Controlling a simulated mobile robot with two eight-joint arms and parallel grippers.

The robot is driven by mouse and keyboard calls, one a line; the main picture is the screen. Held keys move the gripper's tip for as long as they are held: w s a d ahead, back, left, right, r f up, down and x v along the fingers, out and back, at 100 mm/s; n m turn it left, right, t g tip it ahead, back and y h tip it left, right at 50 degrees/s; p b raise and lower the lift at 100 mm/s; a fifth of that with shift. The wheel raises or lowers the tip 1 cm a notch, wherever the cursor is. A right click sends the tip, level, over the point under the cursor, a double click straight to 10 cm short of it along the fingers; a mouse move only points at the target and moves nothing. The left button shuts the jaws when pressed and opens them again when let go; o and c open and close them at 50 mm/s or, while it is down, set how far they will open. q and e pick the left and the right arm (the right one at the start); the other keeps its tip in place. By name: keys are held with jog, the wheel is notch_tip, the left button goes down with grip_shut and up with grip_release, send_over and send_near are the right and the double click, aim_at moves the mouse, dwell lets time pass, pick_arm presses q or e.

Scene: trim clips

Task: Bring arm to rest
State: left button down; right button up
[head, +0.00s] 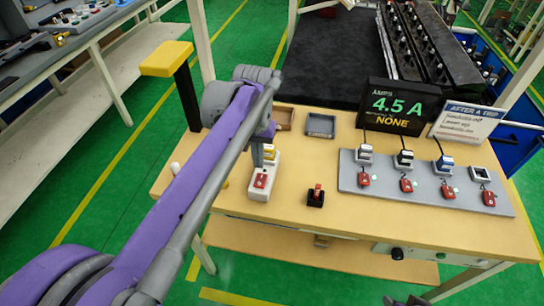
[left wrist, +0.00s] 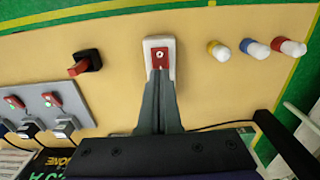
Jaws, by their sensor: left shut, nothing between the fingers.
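My left gripper (head: 267,160) reaches in from the left over the yellow-topped bench (head: 340,222). Its fingers are together with nothing between them. A white box with a red switch plate (head: 261,183) lies at the fingertips. In the left wrist view, the closed left gripper (left wrist: 160,78) points at this white box (left wrist: 158,42) and overlaps its near end; I cannot tell whether they touch. At the bottom edge of the head view, a dark grey part shows, perhaps my right gripper; it is mostly cut off.
A red-handled black switch (head: 316,196) stands right of the white box. A grey panel (head: 428,190) carries several red-tagged breakers. Behind stand a display (head: 396,106) reading 4.5 A and a sign (head: 466,122). Coloured pegs (left wrist: 253,47) stand beside the box. A yellow-topped post (head: 167,59) rises at left.

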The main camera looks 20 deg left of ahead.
pick_arm(q)
jog(key=s+d+f+m+t, duration=0.1)
jog(key=s+d+f+t, duration=0.1)
jog(key=s+f, duration=0.3)
jog(key=s+d+f+m+t, duration=0.1)
jog(key=s+d+f+t, duration=0.2)
jog(key=s+f, duration=0.3)
jog(key=s+d, duration=0.1)
jog(key=s, duration=0.3)
jog(key=shift+s+d+f+m+p, duration=0.15)
jog(key=shift+s+d+m+p, duration=0.15)
jog(key=shift+d+p, duration=0.1)
pick_arm(e)
jog(key=shift+w+r, duration=0.15)
jog(key=shift+r, duration=0.3)
